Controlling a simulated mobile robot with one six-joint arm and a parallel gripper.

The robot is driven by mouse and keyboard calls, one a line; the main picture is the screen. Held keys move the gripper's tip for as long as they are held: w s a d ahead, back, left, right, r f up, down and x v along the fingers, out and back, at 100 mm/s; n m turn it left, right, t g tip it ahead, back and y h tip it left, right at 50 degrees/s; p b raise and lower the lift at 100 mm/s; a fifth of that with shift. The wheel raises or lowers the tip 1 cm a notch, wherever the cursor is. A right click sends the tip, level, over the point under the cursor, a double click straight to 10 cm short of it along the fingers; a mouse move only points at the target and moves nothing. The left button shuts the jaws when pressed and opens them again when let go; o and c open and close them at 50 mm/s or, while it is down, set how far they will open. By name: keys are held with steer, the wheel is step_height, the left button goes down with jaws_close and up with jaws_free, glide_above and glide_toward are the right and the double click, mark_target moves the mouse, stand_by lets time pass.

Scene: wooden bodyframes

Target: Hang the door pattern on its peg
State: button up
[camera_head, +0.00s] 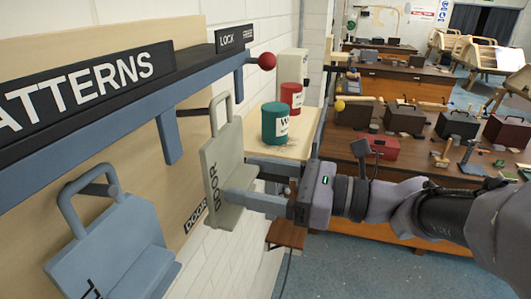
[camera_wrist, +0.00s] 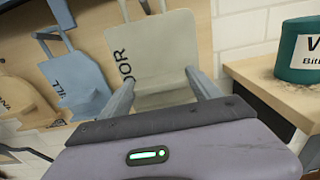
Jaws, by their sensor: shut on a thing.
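The door pattern (camera_head: 222,160) is a pale grey-beige plate marked DOOR, with a loop handle at its top. It hangs roughly upright in front of the pattern board. My gripper (camera_head: 236,187) is shut on its lower part; in the wrist view the fingers of my gripper (camera_wrist: 160,88) reach to either side of the door pattern (camera_wrist: 165,45). A dark peg (camera_head: 192,112) sticks out from the board at the height of the loop. I cannot tell whether the peg passes through the loop. A DOOR label (camera_head: 196,215) is on the board below.
A blue-grey pattern (camera_head: 120,245) hangs on a peg to the left. The blue shelf rail (camera_head: 130,85) with the PATTERNS sign runs above. A small wooden shelf (camera_head: 285,148) with green (camera_head: 275,122) and red (camera_head: 292,96) tins stands close to the right.

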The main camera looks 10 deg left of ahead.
mark_target(230, 175)
steer(key=shift+w+a+p, duration=0.2)
steer(key=shift+a+p, duration=0.2)
steer(key=shift+a, duration=1.7)
steer(key=shift+a+f+b, duration=0.1)
steer(key=shift+f+b, duration=0.6)
stand_by(0.6)
stand_by(0.4)
steer(key=o, duration=1.6)
steer(key=shift+o, duration=0.2)
